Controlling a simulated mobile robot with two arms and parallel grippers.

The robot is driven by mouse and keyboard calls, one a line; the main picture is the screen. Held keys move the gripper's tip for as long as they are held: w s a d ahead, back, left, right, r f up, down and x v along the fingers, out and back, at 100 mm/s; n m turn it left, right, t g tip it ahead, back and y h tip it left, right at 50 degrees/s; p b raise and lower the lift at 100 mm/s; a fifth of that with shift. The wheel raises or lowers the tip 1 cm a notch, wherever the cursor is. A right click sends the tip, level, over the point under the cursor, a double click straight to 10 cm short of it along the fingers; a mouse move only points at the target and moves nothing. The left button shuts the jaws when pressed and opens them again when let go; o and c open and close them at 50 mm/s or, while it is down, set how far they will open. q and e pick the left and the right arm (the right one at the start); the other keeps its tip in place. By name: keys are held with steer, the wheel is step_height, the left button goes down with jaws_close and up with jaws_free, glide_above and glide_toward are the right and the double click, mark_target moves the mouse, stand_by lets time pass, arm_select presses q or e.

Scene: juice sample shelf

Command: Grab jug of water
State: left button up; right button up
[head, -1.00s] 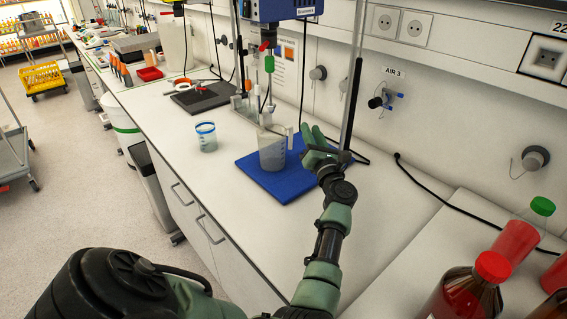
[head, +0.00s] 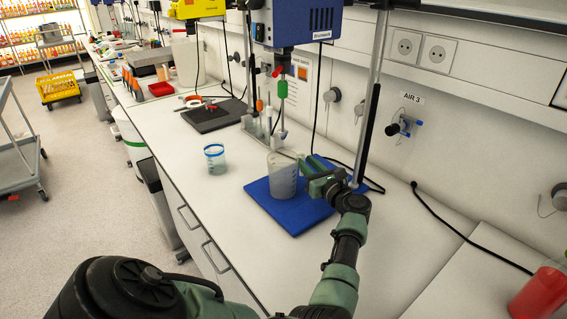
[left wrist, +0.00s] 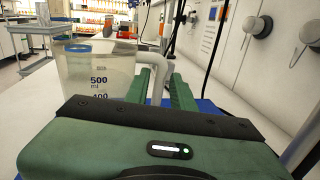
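The jug of water (head: 282,182) is a translucent, graduated measuring jug standing upright on a blue mat (head: 292,220). My left gripper (head: 312,172) is at the right side of the jug, by the handle. My right gripper is not in view.
A blue-rimmed beaker (head: 215,160) stands left of the mat. A stirrer with a blue motor head (head: 298,22) and a metal pole (head: 374,95) stands close behind.

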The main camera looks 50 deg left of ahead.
arm_select(q)
steer(key=shift+w+a+f, duration=0.25)
steer(key=shift+a+f, duration=0.05)
steer(key=shift+a, duration=0.25)
steer(key=shift+w+a+f, duration=0.2)
steer(key=shift+a+f, duration=0.1)
steer(key=shift+a, duration=0.2)
steer(key=shift+s+d+r, duration=0.1)
steer(key=shift+d+r, duration=0.05)
steer(key=shift+s+d+r, duration=0.25)
steer(key=shift+d+r, duration=0.15)
steer(key=shift+d, duration=0.15)
jaws_close()
steer(key=shift+a+f, duration=0.1)
steer(key=shift+a, duration=0.05)
steer(key=shift+w+a, duration=0.1)
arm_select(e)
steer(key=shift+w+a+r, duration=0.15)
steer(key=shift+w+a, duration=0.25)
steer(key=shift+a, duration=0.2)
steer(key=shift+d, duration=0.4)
